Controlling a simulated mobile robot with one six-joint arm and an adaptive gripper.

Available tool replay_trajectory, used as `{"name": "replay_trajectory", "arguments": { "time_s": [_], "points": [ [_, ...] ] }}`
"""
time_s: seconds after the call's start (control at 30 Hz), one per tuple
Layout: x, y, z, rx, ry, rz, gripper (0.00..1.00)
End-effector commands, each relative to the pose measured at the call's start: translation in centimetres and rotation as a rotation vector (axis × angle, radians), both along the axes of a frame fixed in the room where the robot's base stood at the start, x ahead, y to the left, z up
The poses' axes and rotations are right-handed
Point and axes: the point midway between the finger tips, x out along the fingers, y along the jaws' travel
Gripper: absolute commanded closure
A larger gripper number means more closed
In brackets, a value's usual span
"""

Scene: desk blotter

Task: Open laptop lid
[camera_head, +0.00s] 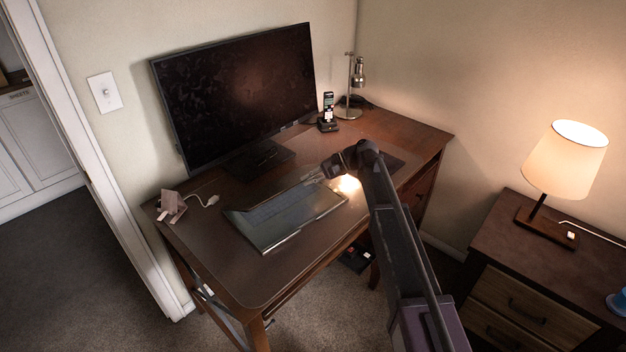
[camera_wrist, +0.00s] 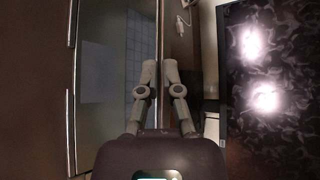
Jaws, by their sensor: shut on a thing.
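The laptop (camera_head: 295,232) lies on the brown desk in front of the monitor. In the wrist view its base shows a touchpad (camera_wrist: 97,86) and part of the keyboard (camera_wrist: 141,42). The lid (camera_wrist: 160,25) is raised off the base and shows nearly edge-on there; its exact angle is hard to tell. My gripper (camera_wrist: 159,75) is shut on the lid's edge, one finger on each side. In the head view my gripper (camera_head: 332,170) is at the laptop's far right corner, and my arm hides the desk just beyond it.
The monitor (camera_head: 240,90) stands close behind the laptop. A phone in its dock (camera_head: 327,112) and a desk lamp (camera_head: 357,80) stand at the back right. A small box-like item with a cable (camera_head: 172,205) is at the left. The desk's front strip (camera_head: 250,280) is clear.

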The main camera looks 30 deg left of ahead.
Motion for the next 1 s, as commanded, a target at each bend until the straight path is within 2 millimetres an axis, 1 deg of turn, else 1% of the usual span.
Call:
{"name": "replay_trajectory", "arguments": {
  "time_s": [0.1,0.4,1.0],
  "points": [
    [-0.2,0.7,0.4,-0.003,0.000,0.004,1.00],
    [-0.7,1.8,0.8,-0.007,0.002,0.016,1.00],
    [-0.8,2.2,1.0,-0.007,0.002,0.019,1.00]
  ]
}}
